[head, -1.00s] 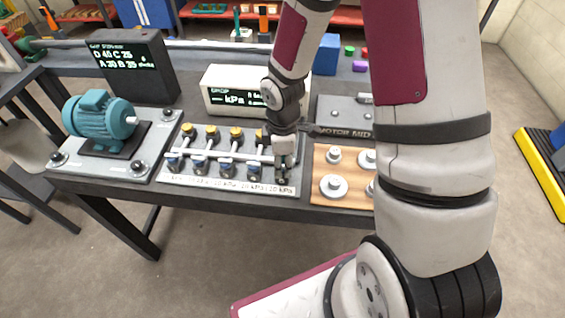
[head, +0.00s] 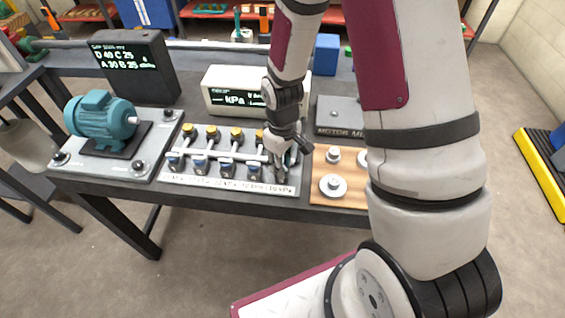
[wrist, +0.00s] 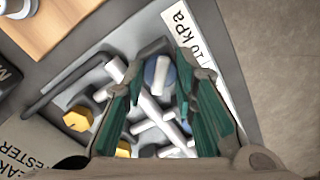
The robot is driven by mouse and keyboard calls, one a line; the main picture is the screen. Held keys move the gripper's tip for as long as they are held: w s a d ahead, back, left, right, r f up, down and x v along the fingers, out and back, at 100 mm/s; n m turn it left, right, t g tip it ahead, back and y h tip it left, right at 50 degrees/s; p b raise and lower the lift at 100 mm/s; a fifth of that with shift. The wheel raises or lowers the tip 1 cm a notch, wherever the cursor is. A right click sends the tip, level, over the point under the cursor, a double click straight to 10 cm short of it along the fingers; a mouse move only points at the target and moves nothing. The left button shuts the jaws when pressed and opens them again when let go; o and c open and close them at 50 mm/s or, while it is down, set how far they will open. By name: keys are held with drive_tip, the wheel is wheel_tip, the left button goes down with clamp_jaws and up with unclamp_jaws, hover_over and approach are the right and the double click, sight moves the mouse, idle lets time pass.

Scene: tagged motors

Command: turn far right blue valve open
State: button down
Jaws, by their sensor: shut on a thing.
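The far right blue valve (wrist: 160,72), with a pale bar handle across it, sits between my gripper's fingers in the wrist view, beside the 10 kPa label. My gripper (wrist: 158,62) is shut on this valve, with one green-padded finger on each side. In the head view my gripper (head: 279,176) is low at the right end of the valve panel (head: 232,187) and mostly hides this valve. Several other blue valves (head: 227,169) stand in a row to its left.
Yellow knobs (head: 236,134) line the pipes behind the valves. A kPa display box (head: 230,92) stands behind the panel. A teal motor (head: 102,117) is at left. A wooden board (head: 325,194) with metal discs lies close on the right.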

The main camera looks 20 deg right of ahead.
drive_tip(key=m, duration=0.4)
drive_tip(key=shift+m, duration=0.3)
drive_tip(key=shift+m+p, duration=0.4)
drive_tip(key=shift+m, duration=1.8)
drive_tip(key=c, duration=1.3)
unclamp_jaws()
drive_tip(key=shift+r, duration=0.1)
wheel_tip(320, 180, up, 12)
